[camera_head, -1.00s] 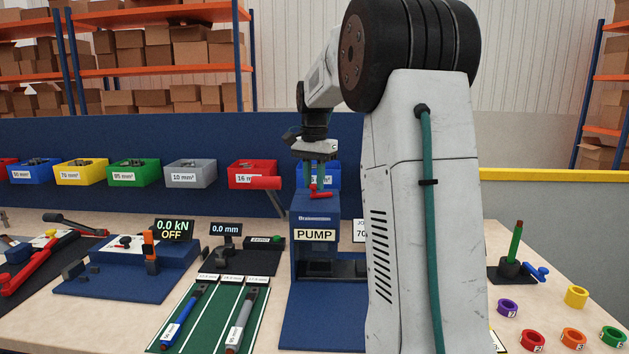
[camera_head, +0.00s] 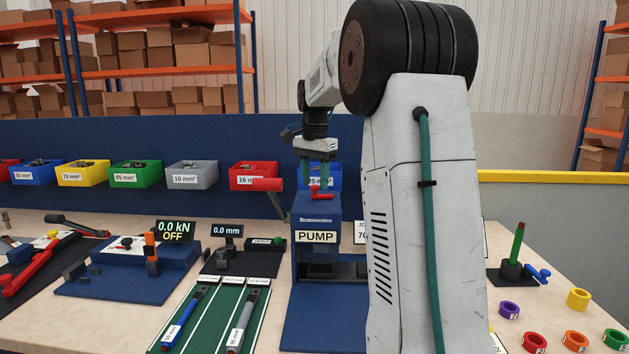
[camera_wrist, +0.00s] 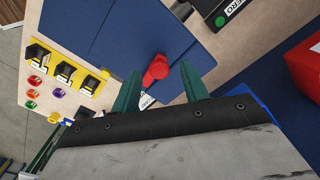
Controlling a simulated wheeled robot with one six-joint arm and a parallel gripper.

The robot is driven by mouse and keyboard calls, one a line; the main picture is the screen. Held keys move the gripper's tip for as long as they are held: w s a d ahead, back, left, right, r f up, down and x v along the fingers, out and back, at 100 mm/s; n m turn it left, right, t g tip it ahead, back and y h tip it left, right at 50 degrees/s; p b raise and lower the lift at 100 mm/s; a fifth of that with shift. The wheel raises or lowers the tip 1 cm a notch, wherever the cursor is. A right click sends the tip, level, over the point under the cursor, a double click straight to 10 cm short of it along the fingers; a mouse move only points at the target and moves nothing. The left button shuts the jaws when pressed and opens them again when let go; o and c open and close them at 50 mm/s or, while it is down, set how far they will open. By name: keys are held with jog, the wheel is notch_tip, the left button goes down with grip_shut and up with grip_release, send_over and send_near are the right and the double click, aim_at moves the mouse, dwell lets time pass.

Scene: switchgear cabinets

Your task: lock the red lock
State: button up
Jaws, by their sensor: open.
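The red lock (camera_head: 321,194) appears as a small red turning handle on top of the blue machine (camera_head: 316,216) labelled PUMP. In the wrist view the red handle (camera_wrist: 157,70) shows as a round hub with a short arm, against the blue top. My gripper (camera_head: 318,182) points down just above it. In the wrist view my gripper (camera_wrist: 160,68) is open, with one green finger on each side of the red handle. The fingers look apart from it; the exact height gap is hard to tell. No separate lock body shows.
A red lever (camera_head: 266,184) sticks out left of the pump. Coloured bins (camera_head: 192,175) line the blue back wall. Coloured rings (camera_head: 533,341) and a green post (camera_head: 517,243) are at the right.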

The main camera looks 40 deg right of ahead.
aim_at(315, 186)
notch_tip(315, 186, up, 7)
jog(key=shift+r, duration=0.1)
jog(key=shift+a, duration=0.1)
dwell(0.6)
